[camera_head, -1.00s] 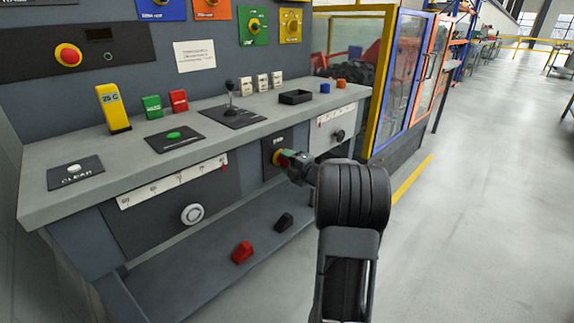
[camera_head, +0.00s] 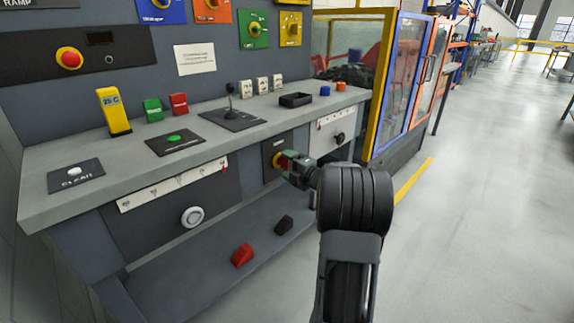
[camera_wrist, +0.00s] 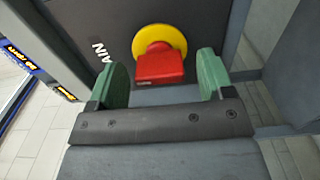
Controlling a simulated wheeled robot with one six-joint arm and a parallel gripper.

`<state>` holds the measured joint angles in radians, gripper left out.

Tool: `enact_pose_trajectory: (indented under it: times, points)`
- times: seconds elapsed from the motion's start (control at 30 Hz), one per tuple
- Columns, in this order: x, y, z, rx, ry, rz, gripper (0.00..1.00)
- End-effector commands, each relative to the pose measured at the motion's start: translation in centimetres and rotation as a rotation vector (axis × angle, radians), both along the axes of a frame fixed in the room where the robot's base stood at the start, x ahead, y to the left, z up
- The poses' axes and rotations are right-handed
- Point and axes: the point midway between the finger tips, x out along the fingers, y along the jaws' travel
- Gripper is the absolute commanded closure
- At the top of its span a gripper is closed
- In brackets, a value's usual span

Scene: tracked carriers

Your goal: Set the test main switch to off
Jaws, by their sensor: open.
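The main switch (camera_wrist: 160,66) is a red block-shaped handle on a round yellow plate, set in a dark panel on the front of the console. Part of its lettering, "AIN", shows beside it in the wrist view. In the head view the switch (camera_head: 278,160) is partly hidden by my gripper (camera_head: 289,157). In the wrist view my gripper (camera_wrist: 165,80) is open, with one green finger on each side of the red handle. Gaps show between the handle and both fingers. I cannot tell how deep the handle sits between them.
The console's worktop (camera_head: 50,203) juts out above the switch. A lower shelf (camera_head: 180,285) holds a red block (camera_head: 242,256) and a black block (camera_head: 284,224). A yellow-framed enclosure (camera_head: 381,85) stands to the right. The floor (camera_head: 480,220) at right is open.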

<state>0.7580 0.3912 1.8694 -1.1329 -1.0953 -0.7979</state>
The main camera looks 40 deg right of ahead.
Motion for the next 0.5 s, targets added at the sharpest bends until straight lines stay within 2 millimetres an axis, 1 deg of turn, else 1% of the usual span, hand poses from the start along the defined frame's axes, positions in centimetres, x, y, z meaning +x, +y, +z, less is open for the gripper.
enact_pose_trajectory:
  times: [0.17, 0.4, 0.5]
  points:
    - [-3.1, -0.6, 0.3, 0.002, 0.001, -0.004, 0.26]
    - [-8.0, -1.5, 0.3, 0.002, 0.000, -0.005, 0.26]
    - [-9.6, -1.8, 0.2, 0.002, 0.000, -0.004, 0.26]
